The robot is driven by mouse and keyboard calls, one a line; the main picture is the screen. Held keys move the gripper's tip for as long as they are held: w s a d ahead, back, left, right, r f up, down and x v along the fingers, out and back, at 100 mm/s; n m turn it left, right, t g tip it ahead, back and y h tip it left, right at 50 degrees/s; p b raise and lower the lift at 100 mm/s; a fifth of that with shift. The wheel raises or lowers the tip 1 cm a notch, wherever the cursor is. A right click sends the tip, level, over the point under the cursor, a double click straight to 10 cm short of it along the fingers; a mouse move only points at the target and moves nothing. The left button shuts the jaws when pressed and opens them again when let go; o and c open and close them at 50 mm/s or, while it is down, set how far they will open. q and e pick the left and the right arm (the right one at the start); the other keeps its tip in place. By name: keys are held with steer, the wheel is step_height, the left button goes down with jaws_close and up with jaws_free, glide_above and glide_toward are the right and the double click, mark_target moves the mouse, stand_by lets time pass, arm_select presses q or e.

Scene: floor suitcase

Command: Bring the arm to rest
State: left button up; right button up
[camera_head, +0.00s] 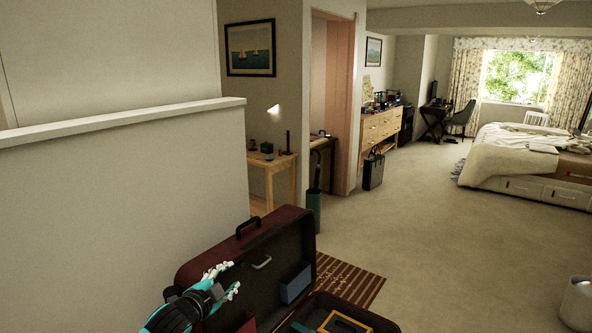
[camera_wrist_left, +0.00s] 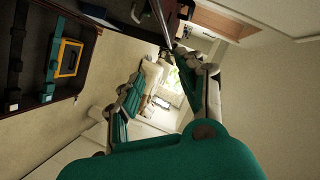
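My left gripper (camera_head: 222,283) is in front of the raised lid of the open dark red suitcase (camera_head: 204,260) in the head view. In the left wrist view my left gripper (camera_wrist_left: 165,95) has its two teal and grey fingers spread apart. Only the distant room shows between them, so it is empty. The suitcase (camera_wrist_left: 82,15) is at the upper left there. I cannot tell whether the gripper touches the lid. My right gripper is in neither view.
The suitcase holds a yellow-framed item (camera_head: 343,324) and a blue item (camera_head: 295,284). A striped mat (camera_head: 362,285) lies beside it. A low wall (camera_head: 130,200) stands at left. An umbrella stand (camera_head: 313,210) is behind. Carpet at right is clear up to a pale bin (camera_head: 578,303).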

arm_select(q)
steer(key=s+d+f+n+g+y, duration=0.1)
steer(key=s+d+f+n+g, duration=0.15)
steer(key=s+f, duration=0.6)
steer(key=s+d+f+n+g+y, duration=0.15)
steer(key=s+f+n, duration=0.3)
steer(key=s, duration=0.65)
steer(key=s+a+f+n+g+y, duration=0.1)
steer(key=s+a+f+n+g, duration=0.2)
steer(key=s, duration=0.9)
steer(key=s+a+f+n+g+y, duration=0.1)
steer(key=s+a+n+g, duration=0.3)
steer(key=s, duration=0.8)
step_height(320, 180, down, 25)
steer(key=m+g+b, duration=0.1)
steer(key=m+b, duration=0.1)
steer(key=s+a+f+g+b, duration=0.1)
steer(key=s+a+f, duration=0.2)
steer(key=s+f, duration=1.5)
step_height(320, 180, down, 2)
steer(key=shift+a+f, duration=0.1)
steer(key=shift+a, duration=0.1)
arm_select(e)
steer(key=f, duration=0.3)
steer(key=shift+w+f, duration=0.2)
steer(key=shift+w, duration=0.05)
